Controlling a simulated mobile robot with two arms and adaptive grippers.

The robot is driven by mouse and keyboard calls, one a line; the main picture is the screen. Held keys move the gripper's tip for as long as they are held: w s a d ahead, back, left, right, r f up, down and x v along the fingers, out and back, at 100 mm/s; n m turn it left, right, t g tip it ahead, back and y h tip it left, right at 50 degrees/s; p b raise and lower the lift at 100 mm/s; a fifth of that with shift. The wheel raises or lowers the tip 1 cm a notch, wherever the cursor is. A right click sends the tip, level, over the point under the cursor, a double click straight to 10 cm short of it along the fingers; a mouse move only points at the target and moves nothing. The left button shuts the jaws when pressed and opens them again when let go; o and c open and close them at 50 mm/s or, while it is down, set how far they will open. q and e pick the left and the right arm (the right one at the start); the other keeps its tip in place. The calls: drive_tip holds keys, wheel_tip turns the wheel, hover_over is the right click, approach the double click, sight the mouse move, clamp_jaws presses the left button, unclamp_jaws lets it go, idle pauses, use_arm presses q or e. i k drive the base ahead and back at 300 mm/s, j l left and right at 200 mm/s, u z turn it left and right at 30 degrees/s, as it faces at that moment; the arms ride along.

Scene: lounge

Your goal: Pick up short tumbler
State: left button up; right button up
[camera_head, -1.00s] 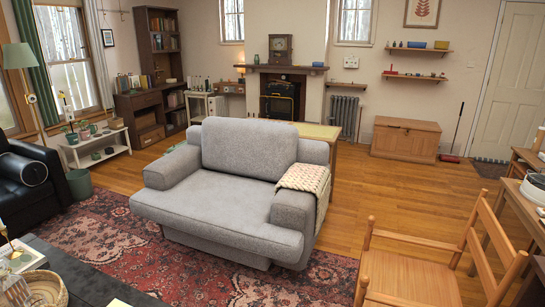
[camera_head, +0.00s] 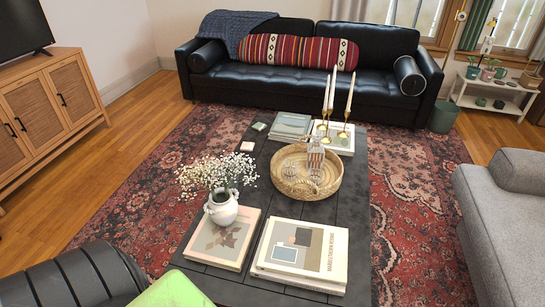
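A round woven basket tray (camera_head: 334,189) sits on the dark coffee table (camera_head: 261,165). Clear glassware (camera_head: 290,171) stands inside it. A short glass seems to be at the left of the tray and a taller striped or clear piece (camera_head: 315,155) at its middle. The glass is small and see-through here, so I cannot tell for sure which piece is the short tumbler.
Brass candlesticks (camera_head: 344,135) with candles stand on books behind the tray. A white vase (camera_head: 221,208) with flowers and large books (camera_head: 302,252) fill the table's front.

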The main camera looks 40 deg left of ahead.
sight(315, 175)
drive_tip(key=i+l+u, duration=0.25)
drive_tip(key=u, duration=0.25)
drive_tip(key=i+l+u, duration=0.15)
drive_tip(key=l+u, duration=0.3)
drive_tip(key=i+l+u, duration=0.1)
drive_tip(key=l+u, duration=0.25)
drive_tip(key=u, duration=0.15)
drive_tip(key=l+u, duration=0.45)
drive_tip(key=i, duration=0.05)
